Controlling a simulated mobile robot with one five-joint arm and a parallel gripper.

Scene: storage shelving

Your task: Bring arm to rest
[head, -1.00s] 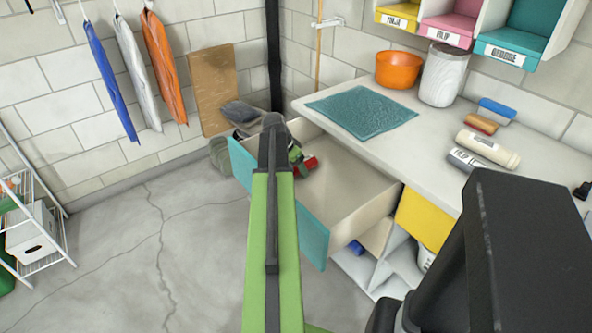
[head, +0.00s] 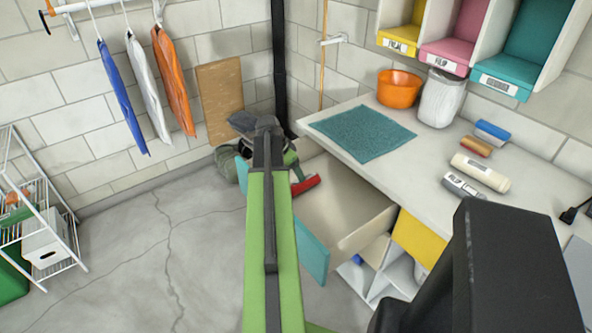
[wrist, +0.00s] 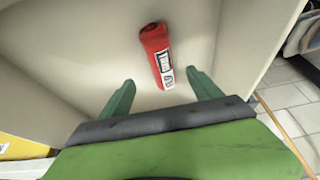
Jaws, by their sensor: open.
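My green arm reaches forward in the head view, and my gripper (head: 283,163) is over the far end of an open drawer (head: 345,205) with a teal front. In the wrist view my gripper (wrist: 160,92) is open, its two green fingers apart with nothing between the tips. A red cylinder with a white label (wrist: 156,55) lies in the drawer just beyond the fingertips, apart from them. The same red cylinder shows partly in the head view (head: 307,184), beside the arm. The arm hides part of the drawer front.
A white counter (head: 460,150) with a teal mat (head: 363,133), an orange bowl (head: 399,88) and several rolls stands right of the arm. Blue, white and orange garments (head: 174,80) hang at the left wall. A white wire rack (head: 45,235) stands far left. The floor (head: 160,260) between is clear.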

